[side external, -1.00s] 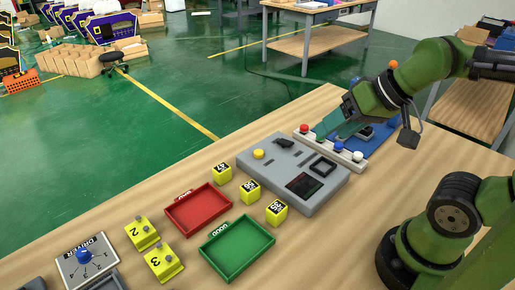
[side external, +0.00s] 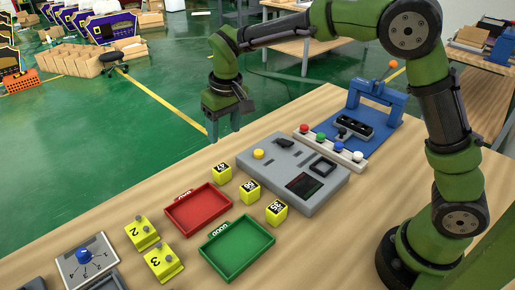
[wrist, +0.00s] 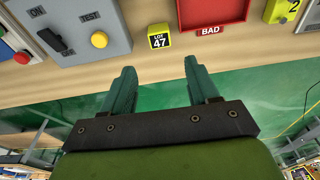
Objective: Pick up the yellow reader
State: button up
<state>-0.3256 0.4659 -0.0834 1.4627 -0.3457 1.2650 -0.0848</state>
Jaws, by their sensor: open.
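No yellow thing is clearly marked as a reader. Two yellow blocks with grey knobs, numbered 2 (side external: 142,234) and 3 (side external: 164,262), stand at the lower left of the table. Three yellow cubes, marked 47 (side external: 221,174), 56 (side external: 249,192) and 35 (side external: 277,213), stand between the trays and the grey test box. My gripper (side external: 224,130) is open and empty, above and beyond the table's far edge. In the wrist view, its fingertips (wrist: 162,72) are apart, with cube 47 (wrist: 159,37) ahead and part of block 2 (wrist: 282,11) at upper right.
A red BAD tray (side external: 222,195) and green GOOD tray (side external: 268,239) lie in the middle. A grey test box (side external: 325,192) with a yellow button, a button strip (side external: 329,148) and a blue fixture (side external: 395,97) stand to the right. A dial panel (side external: 103,265) is at lower left.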

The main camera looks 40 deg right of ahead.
send_over(221, 167)
jog(key=s, duration=0.1)
jog(key=f, duration=1)
jog(key=shift+s, duration=0.2)
jog(key=shift+w+f, duration=0.2)
jog(key=shift+f, duration=0.7)
jog(key=shift+w+f, duration=0.2)
jog(key=shift+f, duration=0.7)
jog(key=shift+w+f, duration=0.2)
jog(key=shift+f, duration=0.7)
jog(key=c, duration=0.7)
jog(key=shift+c, duration=0.3)
jog(key=shift+r, duration=0.1)
